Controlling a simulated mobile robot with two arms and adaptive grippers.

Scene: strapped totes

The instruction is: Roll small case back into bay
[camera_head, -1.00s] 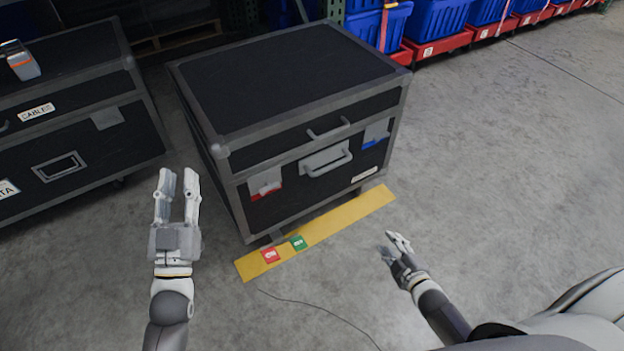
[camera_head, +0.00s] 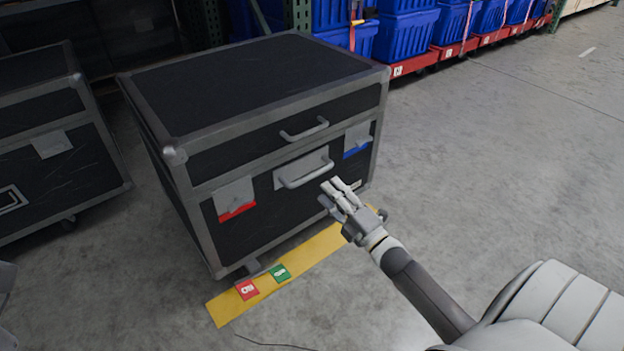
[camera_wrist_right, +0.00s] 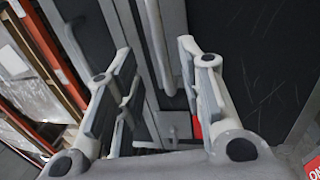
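The small case (camera_head: 250,150) is a black case with grey metal edges, standing on the floor mid-view. Its front has an upper bar handle (camera_head: 304,130), a lower bar handle (camera_head: 306,172), a red-marked latch (camera_head: 236,199) and a blue-marked latch (camera_head: 357,140). My right gripper (camera_head: 338,190) is in front of the case, just below the lower handle. In the right wrist view my right gripper (camera_wrist_right: 160,80) has its fingers apart, with a handle bar (camera_wrist_right: 157,40) beyond them; nothing is gripped. My left gripper is out of view.
Yellow floor tape (camera_head: 318,252) with a red tag (camera_head: 247,289) and a green tag (camera_head: 280,273) lies before the case. Another black case (camera_head: 55,170) stands to its left. Blue totes (camera_head: 405,40) on red dollies (camera_head: 415,62) line the back. Floor on the right is clear.

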